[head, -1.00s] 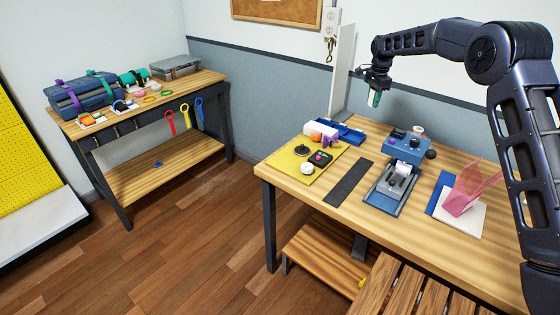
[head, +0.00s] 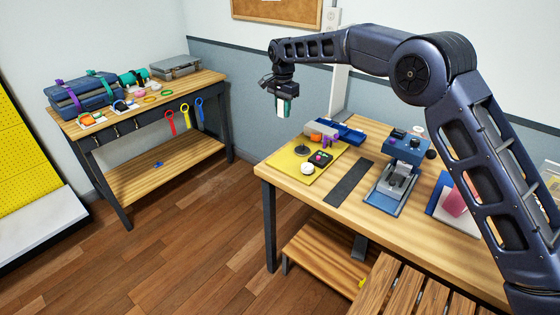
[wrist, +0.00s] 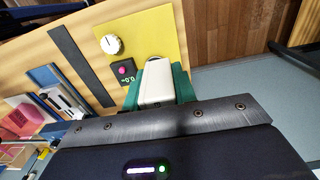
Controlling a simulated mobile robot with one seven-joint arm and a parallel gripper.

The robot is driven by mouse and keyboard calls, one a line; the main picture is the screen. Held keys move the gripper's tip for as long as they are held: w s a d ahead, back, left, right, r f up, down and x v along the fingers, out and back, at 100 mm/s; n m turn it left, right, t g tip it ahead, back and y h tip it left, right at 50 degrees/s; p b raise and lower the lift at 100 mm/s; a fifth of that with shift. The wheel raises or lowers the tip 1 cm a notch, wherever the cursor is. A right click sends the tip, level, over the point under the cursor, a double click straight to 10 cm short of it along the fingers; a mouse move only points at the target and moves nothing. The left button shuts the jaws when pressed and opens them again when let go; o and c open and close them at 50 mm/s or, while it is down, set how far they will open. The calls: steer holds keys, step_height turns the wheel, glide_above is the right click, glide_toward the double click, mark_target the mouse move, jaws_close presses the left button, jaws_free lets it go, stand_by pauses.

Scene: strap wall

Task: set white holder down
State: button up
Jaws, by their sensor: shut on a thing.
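The white holder (wrist: 156,82) is a pale, rounded block between the green fingers of my gripper (wrist: 158,84) in the wrist view. My gripper is shut on it. In the head view my gripper (head: 284,107) hangs in the air, fingers down, left of the right-hand table's back part. The white holder (head: 282,108) shows there as a small pale patch between the fingers. Its lower end is clear of any surface in that view.
The right table (head: 275,168) carries a yellow mat (head: 297,174) with a white knob, a dark box and other small items. A dark strip (head: 349,182) and a blue device (head: 403,150) stand beside it. The left table (head: 207,80) holds bags, a case and rings. Bare floor lies between.

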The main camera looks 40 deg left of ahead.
mark_target(280, 160)
steer(key=shift+s+a+f, duration=0.1)
steer(key=shift+s+a, duration=0.05)
steer(key=shift+s, duration=0.3)
step_height(280, 160, down, 20)
steer(key=shift+s+r, duration=0.1)
steer(key=shift+r, duration=0.05)
steer(key=shift+f, duration=0.2)
steer(key=o, duration=1)
steer(key=shift+o, duration=0.2)
steer(key=shift+r, duration=0.1)
step_height(280, 160, up, 12)
steer(key=shift+r, duration=0.1)
